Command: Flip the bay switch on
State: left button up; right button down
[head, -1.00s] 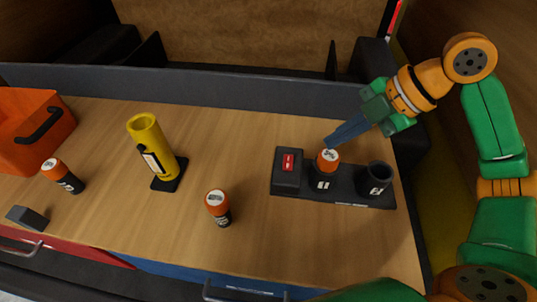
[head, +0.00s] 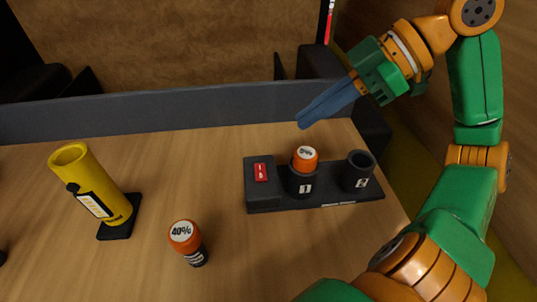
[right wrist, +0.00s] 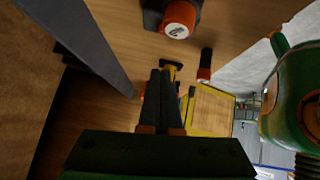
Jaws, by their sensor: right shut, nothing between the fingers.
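The bay switch is a small red rocker (head: 261,173) with white marks on the left block of a black base (head: 330,197). I cannot tell which way it is tipped. Cup 1 (head: 301,188) of that base holds an orange-capped canister (head: 305,157); cup 2 (head: 359,173) looks empty. My right gripper (head: 303,122) is shut and empty, with its blue fingers above and behind the base, apart from the switch. In the right wrist view the shut fingers (right wrist: 162,75) show dark, with an orange cap (right wrist: 179,18) above them. My left gripper is out of view.
An orange-capped canister marked 40% (head: 187,240) stands in front of the base, to its left. A yellow tube (head: 92,190) stands on a black foot farther left. A grey ledge (head: 180,112) runs along the back. The wood between the canister and base is clear.

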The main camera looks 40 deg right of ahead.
send_over(260, 173)
jog(key=d, duration=0.2)
jog(key=f, duration=0.6)
jog(key=shift+s+a+f, duration=0.15)
jog(key=shift+s+f, duration=0.05)
jog(key=shift+s, duration=0.2)
jog(key=f, duration=0.2)
jog(key=shift+w+f, duration=0.25)
jog(key=shift+f, duration=0.1)
jog(key=shift+d+f, duration=0.2)
jog(key=shift+f, duration=0.4)
